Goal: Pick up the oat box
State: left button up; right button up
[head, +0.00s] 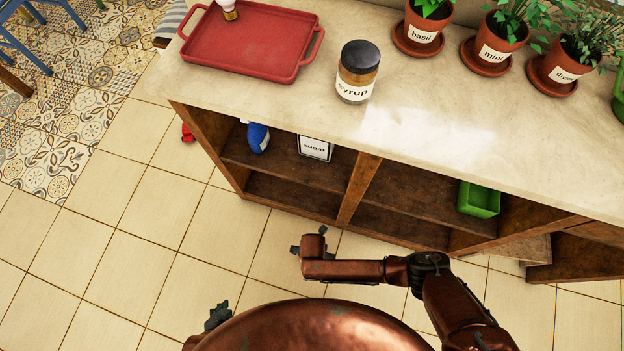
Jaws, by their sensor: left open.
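I cannot see a box labelled oat in the head view. A white box labelled sugar (315,148) stands in the shelf's upper left compartment, partly hidden by the counter top. My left gripper (218,315) shows as a small dark shape at the bottom left, over the floor and away from the shelf. It is open and holds nothing that I can see. My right gripper (296,249) is mostly hidden behind its copper wrist, low in front of the shelf; its jaws cannot be made out.
The counter (440,120) bears a red tray (240,45), a syrup jar (357,72) and potted herbs (495,40). A blue bottle (258,137) stands left of the sugar box. A green bin (479,199) sits on the right shelf.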

pick_arm(q)
jog(key=shift+w+d+f+t, duration=0.4)
jog(key=shift+w+f, duration=0.15)
pick_arm(e)
jog(key=shift+f, duration=0.6)
jog(key=shift+c, duration=0.5)
jog(key=c, duration=1.6)
pick_arm(q)
jog(key=shift+r, duration=0.1)
pick_arm(e)
jog(key=shift+r, duration=0.15)
